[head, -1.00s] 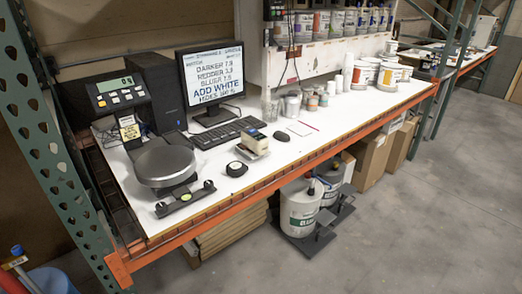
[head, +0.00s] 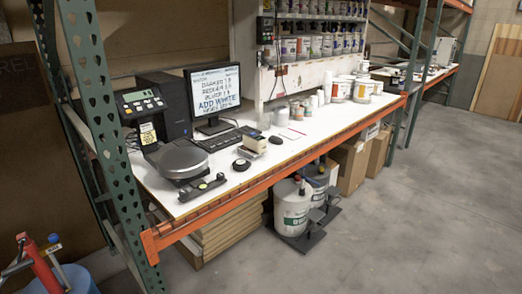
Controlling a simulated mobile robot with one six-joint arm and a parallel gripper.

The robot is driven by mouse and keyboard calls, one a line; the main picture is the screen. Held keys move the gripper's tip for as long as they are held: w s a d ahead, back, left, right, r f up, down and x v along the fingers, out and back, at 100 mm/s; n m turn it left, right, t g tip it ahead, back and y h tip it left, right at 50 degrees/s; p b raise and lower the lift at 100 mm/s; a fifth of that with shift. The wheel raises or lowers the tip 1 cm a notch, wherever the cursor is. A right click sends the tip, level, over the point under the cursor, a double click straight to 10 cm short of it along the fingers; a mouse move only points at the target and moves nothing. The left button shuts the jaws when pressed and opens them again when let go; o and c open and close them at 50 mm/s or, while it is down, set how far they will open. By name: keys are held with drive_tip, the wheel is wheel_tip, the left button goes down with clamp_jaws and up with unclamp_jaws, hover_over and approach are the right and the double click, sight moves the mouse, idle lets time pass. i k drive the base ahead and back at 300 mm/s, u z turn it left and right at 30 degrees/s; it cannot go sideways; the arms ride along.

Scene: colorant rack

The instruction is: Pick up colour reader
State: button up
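A small boxy device with a cream body and dark base, which looks like the colour reader (head: 255,143), sits on the white bench top (head: 228,167). It is near the front edge, right of the keyboard (head: 220,140). A small round dark puck (head: 241,165) lies just in front and left of it, and the dark mouse (head: 276,140) lies to its right. My gripper is not in view.
A scale with a round grey pan (head: 175,159) stands on the left, with a monitor (head: 213,95) behind. Paint tubs (head: 341,89) stand at the right. An orange beam (head: 262,186) edges the bench; pails (head: 292,208) stand below. Floor in front is clear.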

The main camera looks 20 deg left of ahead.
sight(258, 142)
drive_tip(key=z, duration=0.45)
drive_tip(key=k, duration=0.3)
drive_tip(key=u, duration=2)
drive_tip(key=i, duration=1.25)
